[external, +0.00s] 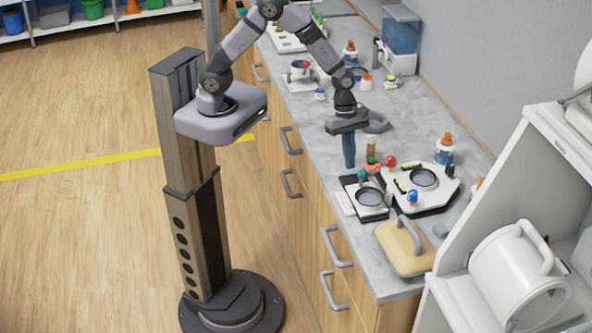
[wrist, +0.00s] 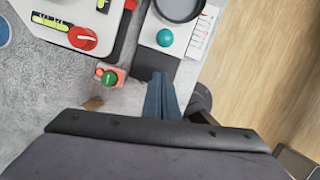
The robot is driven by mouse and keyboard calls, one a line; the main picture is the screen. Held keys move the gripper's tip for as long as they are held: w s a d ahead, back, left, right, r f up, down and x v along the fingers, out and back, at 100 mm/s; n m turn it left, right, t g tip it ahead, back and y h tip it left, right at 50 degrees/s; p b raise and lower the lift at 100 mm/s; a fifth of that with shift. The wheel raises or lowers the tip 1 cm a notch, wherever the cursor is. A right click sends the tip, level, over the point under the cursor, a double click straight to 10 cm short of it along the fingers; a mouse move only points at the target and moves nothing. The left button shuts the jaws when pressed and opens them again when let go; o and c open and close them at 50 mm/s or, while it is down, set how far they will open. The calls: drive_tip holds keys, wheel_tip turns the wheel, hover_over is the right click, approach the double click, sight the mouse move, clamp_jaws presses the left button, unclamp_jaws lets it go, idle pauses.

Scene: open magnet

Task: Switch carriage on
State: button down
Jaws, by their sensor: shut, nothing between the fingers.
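My gripper (external: 349,164) points down above the counter with its blue fingers together and empty; its fingertips also show in the wrist view (wrist: 162,80). Which part is the carriage I cannot tell. A small red block with a green button (wrist: 110,77) is left of the fingertips in the wrist view. A small white and black device (external: 345,207) with a round dark dish has a teal knob (wrist: 165,38) beyond the fingertips. A larger white device (external: 438,199) beside it carries a red knob (wrist: 82,38) and a blue knob (external: 412,197). Switch positions cannot be read.
A tan box with a grey handle (external: 405,250) sits at the counter's near end. Bottles, including an orange-capped one (external: 445,150), stand near the wall. A white shelf unit (external: 535,125) is at the right. The counter (external: 420,110) has bare room behind the gripper.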

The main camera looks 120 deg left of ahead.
drive_tip(key=b+v, duration=0.1)
drive_tip(key=v, duration=0.9)
drive_tip(key=shift+b, duration=0.4)
drive_tip(key=shift+s+f, duration=0.1)
drive_tip(key=shift+f, duration=0.05)
drive_tip(key=s+d+f+m+g, duration=0.1)
drive_tip(key=s+f+m, duration=0.3)
drive_tip(key=m, duration=0.7)
drive_tip(key=s+f+m+g, duration=0.1)
drive_tip(key=s+f+m, duration=0.1)
drive_tip(key=s+m, duration=0.65)
drive_tip(key=s+d+m, duration=0.1)
drive_tip(key=d+m, duration=0.4)
drive_tip(key=d, duration=0.1)
drive_tip(key=s+d+r+m+y, duration=0.1)
drive_tip(key=s+d+m, duration=0.1)
drive_tip(key=d+m, duration=0.2)
drive_tip(key=shift+s+d+r+m+y, duration=0.3)
drive_tip(key=shift+d+m, duration=0.05)
drive_tip(key=shift+d, duration=0.65)
